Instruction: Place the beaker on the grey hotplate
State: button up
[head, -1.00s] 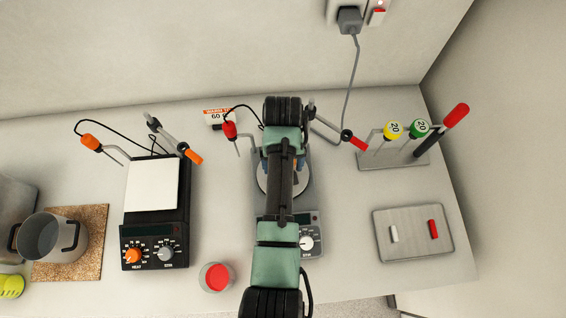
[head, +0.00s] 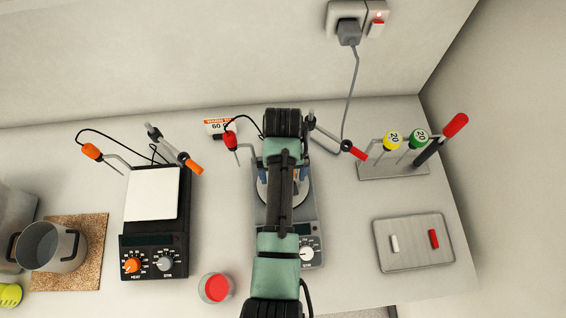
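The grey hotplate (head: 318,222) stands in the middle of the counter, with its round plate mostly covered by my arm. A small round vessel with red contents (head: 216,288) stands at the front, left of this hotplate; I cannot tell for sure whether it is the beaker. My arm reaches over the hotplate and hides most of my gripper. Small bluish parts beside the arm may belong to the gripper. Its fingertips, and anything between them, are hidden.
A black hotplate with a white square top (head: 152,195) stands left. A metal pot (head: 47,247) is on a cork mat (head: 92,228). Clamp rods and cables stand behind the hotplates. A tool rack (head: 392,170) and a tray with stir bars (head: 412,262) are right.

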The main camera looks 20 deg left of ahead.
notch_tip(320, 180, up, 11)
jog(key=p, duration=0.1)
jog(key=shift+s, duration=0.1)
dwell(0.7)
